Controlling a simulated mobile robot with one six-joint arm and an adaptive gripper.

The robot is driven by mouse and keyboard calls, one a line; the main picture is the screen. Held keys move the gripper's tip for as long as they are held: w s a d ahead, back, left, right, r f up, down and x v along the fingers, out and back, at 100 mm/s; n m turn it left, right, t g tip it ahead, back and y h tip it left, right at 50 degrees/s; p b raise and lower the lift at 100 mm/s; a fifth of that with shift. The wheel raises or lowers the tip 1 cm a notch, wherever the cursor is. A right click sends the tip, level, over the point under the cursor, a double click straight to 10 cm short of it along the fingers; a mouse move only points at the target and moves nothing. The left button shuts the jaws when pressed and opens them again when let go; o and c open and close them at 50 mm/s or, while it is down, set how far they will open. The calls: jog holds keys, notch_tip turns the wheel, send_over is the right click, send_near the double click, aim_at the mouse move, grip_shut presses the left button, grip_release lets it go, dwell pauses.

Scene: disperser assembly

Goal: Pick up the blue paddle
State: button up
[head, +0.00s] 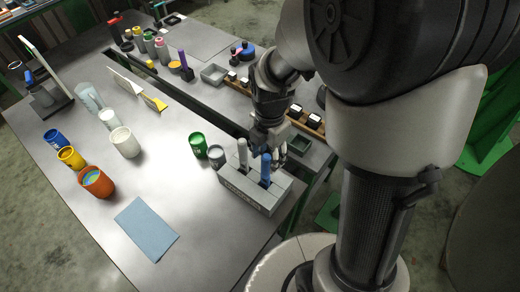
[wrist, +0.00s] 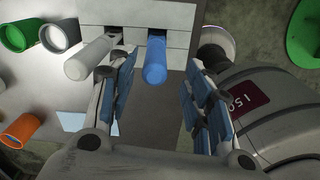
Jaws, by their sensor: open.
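The blue paddle (head: 266,168) stands upright in a grey slotted holder (head: 238,189) at the table's near right edge, and only its handle shows. In the wrist view the blue paddle handle (wrist: 155,60) points toward the camera from the holder (wrist: 180,14). A grey-white paddle (head: 242,152) stands in the slot to its left; it also shows in the wrist view (wrist: 90,58). My gripper (head: 276,152) is open just behind the blue handle in the head view. In the wrist view my open gripper (wrist: 158,85) has its blue-padded fingers on either side of the blue handle, apart from it.
Green (head: 198,145) and grey (head: 216,155) cups stand close left of the holder. Blue, yellow and orange (head: 97,181) cups stand at the left. A wooden rack of jars (head: 307,122) lies behind my gripper. A blue sheet (head: 146,229) lies on the clear front table.

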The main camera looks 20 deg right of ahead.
aim_at(266, 169)
jog(key=f, duration=0.2)
jog(key=f+b, duration=0.1)
jog(key=f, duration=0.2)
jog(key=f+b, duration=0.1)
jog(key=f, duration=0.2)
jog(key=shift+w+a, duration=0.15)
jog(key=shift+w, duration=0.1)
jog(key=shift+c, duration=0.5)
jog(key=c, duration=1)
